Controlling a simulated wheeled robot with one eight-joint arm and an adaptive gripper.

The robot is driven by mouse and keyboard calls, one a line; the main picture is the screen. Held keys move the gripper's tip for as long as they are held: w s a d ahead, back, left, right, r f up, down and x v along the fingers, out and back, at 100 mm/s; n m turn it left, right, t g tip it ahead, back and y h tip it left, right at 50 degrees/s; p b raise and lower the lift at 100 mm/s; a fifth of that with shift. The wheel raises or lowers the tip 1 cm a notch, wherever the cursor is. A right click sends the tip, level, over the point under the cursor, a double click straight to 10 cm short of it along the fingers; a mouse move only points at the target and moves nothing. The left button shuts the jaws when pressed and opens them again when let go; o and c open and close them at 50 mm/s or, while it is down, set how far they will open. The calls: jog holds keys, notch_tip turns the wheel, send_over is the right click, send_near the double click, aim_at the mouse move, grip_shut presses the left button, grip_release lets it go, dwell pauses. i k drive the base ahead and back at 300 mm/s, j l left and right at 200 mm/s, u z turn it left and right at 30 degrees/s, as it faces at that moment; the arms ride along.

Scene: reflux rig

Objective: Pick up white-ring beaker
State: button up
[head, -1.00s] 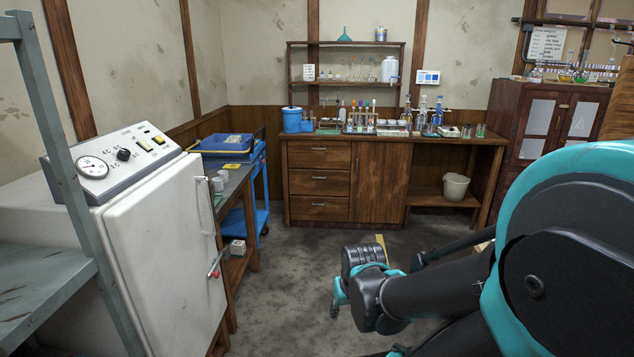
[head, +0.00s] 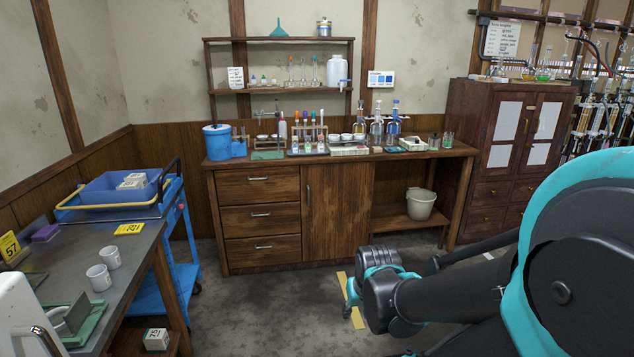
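Small glass vessels stand near the right end of the wooden bench (head: 340,156) in the head view. One is a greenish beaker-like glass (head: 447,140). Another clear glass (head: 433,142) stands just left of it. No white ring can be made out at this size, so I cannot tell which vessel is the white-ring beaker. My gripper (head: 349,298) hangs low over the floor in front of the bench, well apart from the glassware. It is mostly hidden behind its own wrist, and its finger opening does not show.
A side table (head: 75,262) with two white cups (head: 104,268) stands at left, beside a blue cart (head: 178,290). A white bucket (head: 420,204) sits on the bench's lower shelf. A dark cabinet (head: 497,190) stands at right.

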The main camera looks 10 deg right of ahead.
aim_at(449, 137)
jog(key=i+z, duration=0.2)
jog(key=i, duration=0.25)
jog(key=i+z, duration=0.2)
jog(key=i, duration=0.3)
jog(key=i+j+z, duration=0.25)
jog(key=i, duration=0.2)
jog(key=i+j+z, duration=0.2)
jog(key=i, duration=0.2)
